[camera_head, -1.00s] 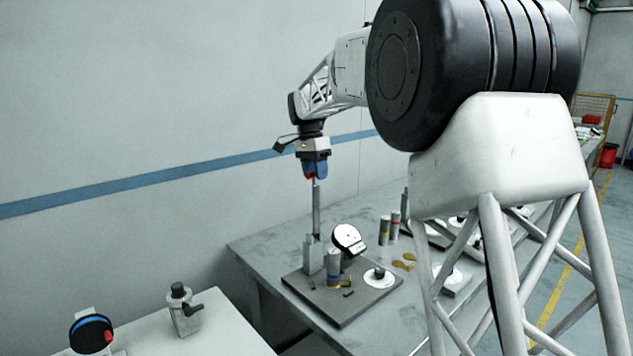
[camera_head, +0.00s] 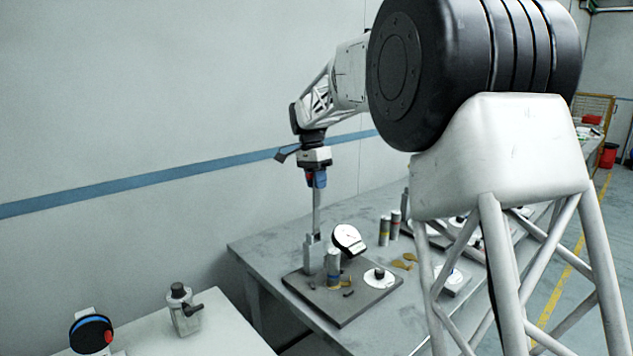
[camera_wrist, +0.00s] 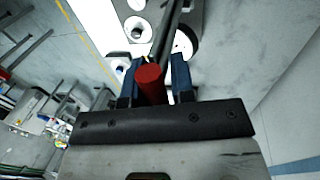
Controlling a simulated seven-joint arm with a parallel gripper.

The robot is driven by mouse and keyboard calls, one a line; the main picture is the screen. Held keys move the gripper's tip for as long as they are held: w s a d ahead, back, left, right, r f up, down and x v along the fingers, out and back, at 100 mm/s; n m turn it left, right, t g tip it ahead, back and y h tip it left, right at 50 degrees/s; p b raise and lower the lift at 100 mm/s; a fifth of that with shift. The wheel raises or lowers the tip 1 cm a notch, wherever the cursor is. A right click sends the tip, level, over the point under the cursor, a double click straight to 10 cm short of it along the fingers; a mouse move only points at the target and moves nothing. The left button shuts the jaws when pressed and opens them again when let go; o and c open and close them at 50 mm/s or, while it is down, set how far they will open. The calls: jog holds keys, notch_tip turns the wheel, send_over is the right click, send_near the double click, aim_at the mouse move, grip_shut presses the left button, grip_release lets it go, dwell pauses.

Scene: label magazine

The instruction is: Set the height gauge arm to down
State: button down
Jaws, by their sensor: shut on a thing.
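The height gauge stands on a dark plate (camera_head: 345,312) on the grey bench. Its grey arm (camera_head: 317,212) points almost straight up from a grey block (camera_head: 309,258). My gripper (camera_head: 317,180), with blue fingers, is at the top end of the arm. In the wrist view, my gripper (camera_wrist: 154,80) is shut on the arm's red end (camera_wrist: 150,80), with a blue finger on each side. The grey rod of the arm (camera_wrist: 165,35) runs away from the red end. The fingers' contact faces are partly hidden.
A white dial (camera_head: 348,238), a grey cylinder (camera_head: 333,266) and a white disc with a dark knob (camera_head: 380,278) are close to the gauge. Two more cylinders (camera_head: 390,228) stand to its right. The wall is behind; the air left of the arm is clear.

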jog(key=shift+s+d, duration=0.15)
jog(key=s+d+f+t+y, duration=0.6)
jog(key=s+d+f, duration=0.2)
jog(key=s+d, duration=0.2)
jog(key=shift+t+y, duration=0.3)
jog(key=c, duration=1.7)
grip_release()
jog(key=f, duration=0.2)
jog(key=s+d+f, duration=0.1)
jog(key=f, duration=0.2)
jog(key=s+d+f, duration=0.1)
jog(key=f, duration=0.1)
jog(key=shift+f, duration=0.25)
jog(key=shift+c, duration=0.2)
jog(key=shift+o, duration=0.4)
jog(key=shift+f, duration=0.8)
jog(key=shift+a, duration=0.1)
